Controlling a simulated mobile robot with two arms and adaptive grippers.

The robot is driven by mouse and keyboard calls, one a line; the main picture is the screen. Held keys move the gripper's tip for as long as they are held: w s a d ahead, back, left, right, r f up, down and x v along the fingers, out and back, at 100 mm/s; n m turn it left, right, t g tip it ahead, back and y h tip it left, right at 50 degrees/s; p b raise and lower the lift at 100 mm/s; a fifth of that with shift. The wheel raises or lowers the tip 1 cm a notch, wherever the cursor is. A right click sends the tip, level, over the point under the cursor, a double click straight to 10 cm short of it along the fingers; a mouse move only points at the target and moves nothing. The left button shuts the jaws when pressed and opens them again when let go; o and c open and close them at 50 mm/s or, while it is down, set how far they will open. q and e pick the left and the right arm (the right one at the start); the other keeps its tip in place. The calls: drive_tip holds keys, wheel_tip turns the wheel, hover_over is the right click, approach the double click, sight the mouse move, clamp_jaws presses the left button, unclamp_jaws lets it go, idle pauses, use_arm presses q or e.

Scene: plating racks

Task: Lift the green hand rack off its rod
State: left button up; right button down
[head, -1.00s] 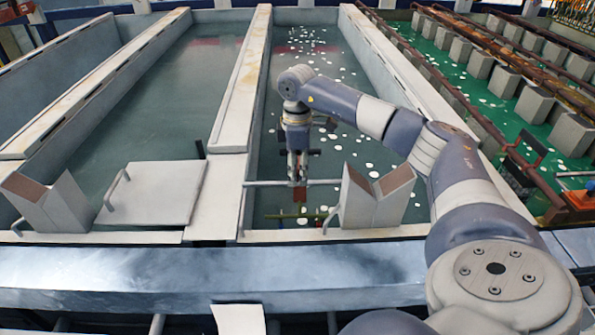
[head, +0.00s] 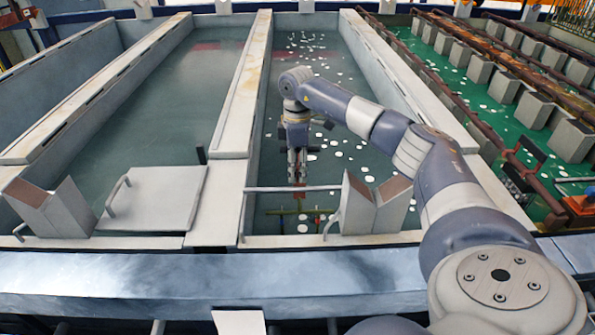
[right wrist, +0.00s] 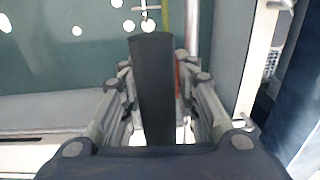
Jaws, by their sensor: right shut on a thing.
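The green hand rack (head: 283,211) hangs low over the water at the near end of the middle-right tank, and its lower part is hard to make out. A thin green strip of it (right wrist: 166,16) shows at the top of the right wrist view. The horizontal rod (head: 265,189) crosses the tank's near end at my gripper's fingertips. My right gripper (head: 297,178) points down and is shut on the rack's upper part; it shows in the right wrist view too (right wrist: 157,95). Whether the rack touches the rod is unclear. My left gripper is not in view.
Grey V-shaped supports (head: 372,205) stand on the near tank edge, with another at left (head: 50,208). A flat grey lid (head: 155,198) lies left of the divider. A green-floored tank (head: 500,115) with several grey blocks lies at right.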

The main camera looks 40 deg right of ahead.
drive_tip(key=shift+w+d+r, duration=0.1)
drive_tip(key=shift+w+d, duration=0.7)
drive_tip(key=shift+w, duration=0.2)
drive_tip(key=shift+r, duration=0.1)
